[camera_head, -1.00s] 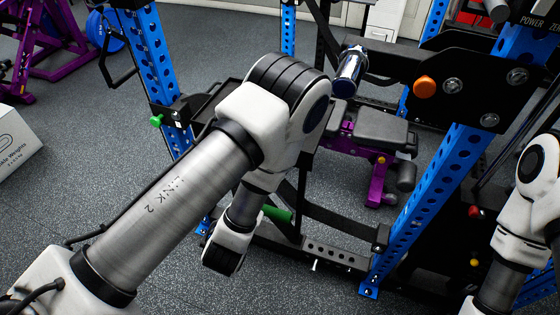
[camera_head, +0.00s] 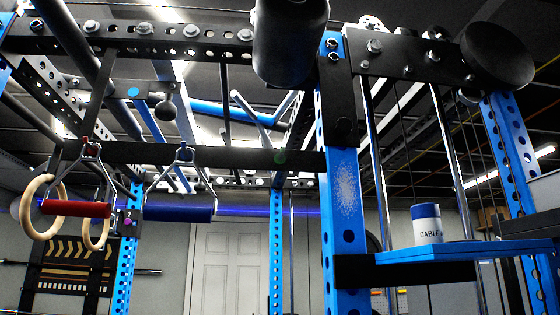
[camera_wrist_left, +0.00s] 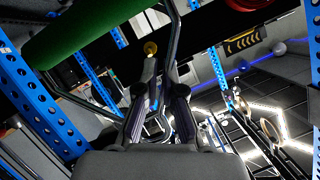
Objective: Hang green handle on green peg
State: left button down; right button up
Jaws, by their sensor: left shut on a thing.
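The green peg (camera_head: 280,157) is a small round end on a black crossbar of the rack, near the middle of the head view. Nothing hangs on it. The green handle (camera_wrist_left: 80,28) shows large at the upper left of the left wrist view, with its metal bracket (camera_wrist_left: 172,35) running down to the fingers. My left gripper (camera_wrist_left: 160,92) is shut on this bracket; the exact contact is partly hidden by the fingers. Neither the green handle nor my left gripper can be made out in the head view. My right gripper is in neither view.
A red handle (camera_head: 75,208) and a blue handle (camera_head: 178,211) hang from the same crossbar (camera_head: 235,156), left of the green peg. A blue upright (camera_head: 342,215) stands right of the peg. A blue shelf (camera_head: 445,252) holds a can (camera_head: 426,222).

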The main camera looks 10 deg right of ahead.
pick_arm(q)
jog(key=shift+m+h, duration=0.6)
jog(key=shift+h, duration=0.3)
jog(key=w, duration=0.1)
jog(key=w+d, duration=0.1)
jog(key=w, duration=0.2)
jog(key=shift+d, duration=0.3)
jog(key=shift+s, duration=0.1)
jog(key=shift+n+y, duration=0.6)
jog(key=shift+y, duration=0.3)
jog(key=s, duration=0.1)
jog(key=s+a, duration=0.1)
jog(key=s, duration=0.2)
jog(key=shift+a, duration=0.3)
jog(key=shift+w, duration=0.15)
